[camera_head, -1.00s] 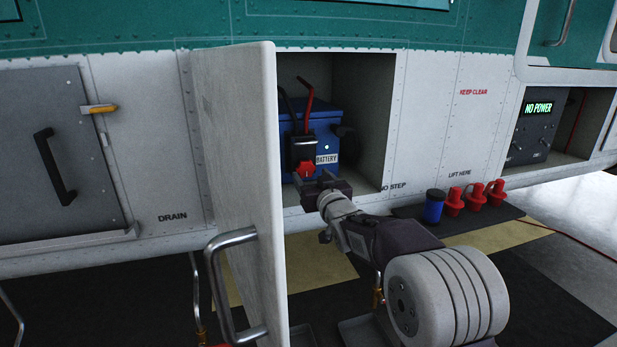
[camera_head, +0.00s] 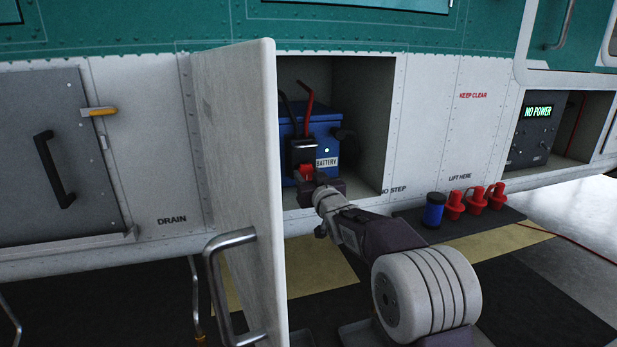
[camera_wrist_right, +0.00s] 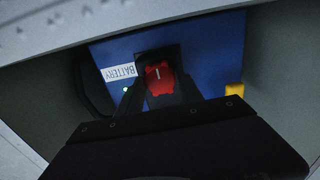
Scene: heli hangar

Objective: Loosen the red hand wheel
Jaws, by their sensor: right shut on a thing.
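The red hand wheel (camera_head: 305,172) sits on the black connector (camera_head: 301,151) at the front of the blue battery (camera_head: 327,127) in the open bay. The wheel also shows in the right wrist view (camera_wrist_right: 159,78), with a white mark on its face pointing about straight up in that picture. My right gripper (camera_head: 314,181) reaches into the bay and is shut on the wheel, a finger on each side; in the right wrist view its jaws (camera_wrist_right: 160,92) flank it. The gripper partly hides the wheel in the head view. My left gripper is not in view.
An open white door (camera_head: 237,170) with a metal handle stands close to the left of my arm. A grey hatch (camera_head: 62,158) is farther left. A dark mat (camera_head: 410,216) holds a blue cylinder (camera_head: 434,208) and several red plugs (camera_head: 475,199). A panel (camera_head: 533,133) reads "NO POWER".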

